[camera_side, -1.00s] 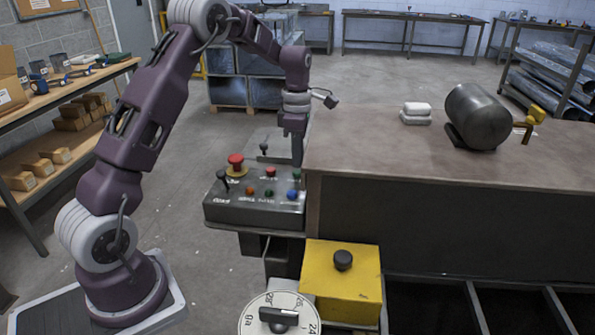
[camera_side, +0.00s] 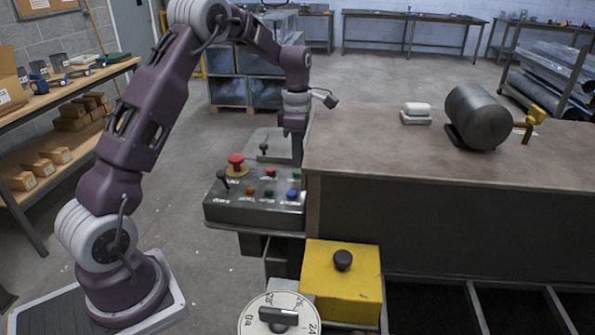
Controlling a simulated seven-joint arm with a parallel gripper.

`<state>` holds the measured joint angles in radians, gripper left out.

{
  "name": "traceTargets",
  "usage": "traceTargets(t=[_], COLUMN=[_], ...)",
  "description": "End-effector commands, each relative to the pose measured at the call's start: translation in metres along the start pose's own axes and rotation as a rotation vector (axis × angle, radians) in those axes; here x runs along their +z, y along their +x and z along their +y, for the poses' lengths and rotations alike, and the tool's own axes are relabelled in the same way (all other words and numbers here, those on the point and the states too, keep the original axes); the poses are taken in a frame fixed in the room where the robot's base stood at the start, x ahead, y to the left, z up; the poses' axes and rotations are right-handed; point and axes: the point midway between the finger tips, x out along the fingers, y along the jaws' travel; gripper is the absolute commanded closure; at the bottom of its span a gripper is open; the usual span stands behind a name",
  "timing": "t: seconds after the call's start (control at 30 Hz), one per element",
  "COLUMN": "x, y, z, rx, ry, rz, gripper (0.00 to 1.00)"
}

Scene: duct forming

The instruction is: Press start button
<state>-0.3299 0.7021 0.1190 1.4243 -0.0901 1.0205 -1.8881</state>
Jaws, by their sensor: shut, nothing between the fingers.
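The control panel (camera_side: 254,208) is a dark box beside the left end of the bench. It carries a large red mushroom button (camera_side: 236,164), a small red button (camera_side: 270,172), a green button (camera_side: 296,174) at the back right, and a lower row with an orange button (camera_side: 250,190), another green button (camera_side: 269,193) and a blue button (camera_side: 292,194). Their labels are too small to read. My gripper (camera_side: 297,160) is shut and empty, pointing down at the panel's back right, close to the back green button. I cannot tell whether it touches it.
The bench (camera_side: 420,165) stands right of my gripper, its left edge very close. A grey metal cylinder (camera_side: 478,116) and a white block (camera_side: 416,110) lie on it. A yellow box (camera_side: 342,280) with a black knob and a round dial (camera_side: 279,316) stand in front.

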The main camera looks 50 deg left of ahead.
Motion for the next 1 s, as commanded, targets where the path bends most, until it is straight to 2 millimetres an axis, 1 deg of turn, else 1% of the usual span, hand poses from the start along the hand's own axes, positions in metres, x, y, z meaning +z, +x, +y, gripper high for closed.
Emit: traceTargets(t=[0.27, 1.0], x=[0.000, 0.000], y=[0.000, 0.015], z=[0.000, 0.000], rx=[0.000, -0.001], ry=[0.000, 0.001], rz=[0.000, 0.000], gripper=[1.00, 1.00])
